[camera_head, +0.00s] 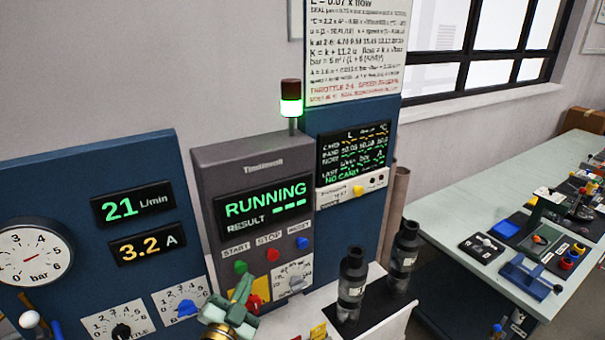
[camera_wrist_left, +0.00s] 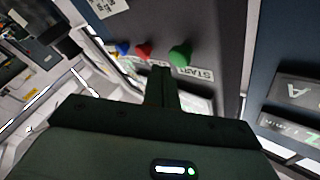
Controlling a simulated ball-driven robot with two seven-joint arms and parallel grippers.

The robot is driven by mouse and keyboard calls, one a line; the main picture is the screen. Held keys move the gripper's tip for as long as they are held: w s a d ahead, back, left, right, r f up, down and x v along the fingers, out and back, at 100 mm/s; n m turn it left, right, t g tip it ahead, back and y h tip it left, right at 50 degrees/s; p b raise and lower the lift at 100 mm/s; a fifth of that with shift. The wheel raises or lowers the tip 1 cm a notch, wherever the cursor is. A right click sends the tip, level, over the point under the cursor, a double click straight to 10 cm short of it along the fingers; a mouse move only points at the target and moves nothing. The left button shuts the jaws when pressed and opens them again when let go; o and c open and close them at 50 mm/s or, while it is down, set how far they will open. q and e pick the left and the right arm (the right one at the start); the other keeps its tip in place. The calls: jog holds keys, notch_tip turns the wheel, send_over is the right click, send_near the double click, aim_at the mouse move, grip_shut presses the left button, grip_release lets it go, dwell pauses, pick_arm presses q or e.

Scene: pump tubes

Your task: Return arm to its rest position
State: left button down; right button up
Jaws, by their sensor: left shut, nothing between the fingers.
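My left gripper (camera_head: 243,291) is shut and empty in the head view, just below and in front of the grey control box (camera_head: 207,165). The box's screen (camera_head: 263,200) reads RUNNING, with dashes after RESULT. In the left wrist view the shut fingers (camera_wrist_left: 160,72) point at the box near the green START button (camera_wrist_left: 181,54), and I cannot tell whether they touch it. The green button (camera_head: 240,267) also shows in the head view, just above the gripper. The red STOP button (camera_head: 273,255) and blue RESET button (camera_head: 302,243) sit to its right. My right gripper is not in view.
A blue panel (camera_head: 70,180) at left carries a gauge (camera_head: 34,252) and displays reading 21 L/min and 3.2 A. A cluttered bench (camera_head: 470,195) stands further right.

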pick_arm(q)
notch_tip(320, 180, up, 6)
jog(key=w+a+p, duration=0.1)
jog(key=p, duration=0.4)
jog(key=s+a+f+n+g+y, duration=0.35)
jog(key=s+a+g+y, duration=0.2)
jog(key=s+a, duration=0.25)
jog(key=s+a+m+g+y, duration=0.1)
jog(key=s+a+g, duration=0.15)
jog(key=s, duration=0.65)
jog(key=s+a+g+y, duration=0.2)
jog(key=s+g, duration=0.2)
jog(key=s, duration=0.5)
jog(key=s+d+f+g+h+b, duration=0.2)
jog(key=f+b, duration=0.3)
jog(key=f, duration=1.4)
jog(key=s+d+f+g+h+b, duration=0.1)
jog(key=s+d+f+b, duration=0.35)
jog(key=f, duration=1.45)
jog(key=s+a+f+n+g+h+b, duration=0.1)
jog(key=s+f+b, duration=0.4)
jog(key=s+f, duration=0.4)
jog(key=s+a+f+n+g+b, duration=0.1)
jog(key=s+f+b, duration=0.4)
jog(key=f, duration=1)
jog(key=s+n+g, duration=0.1)
jog(key=s, duration=0.2)
jog(key=shift+s+f+h, duration=0.25)
jog(key=shift+s+h, duration=0.1)
jog(key=shift+s, duration=0.05)
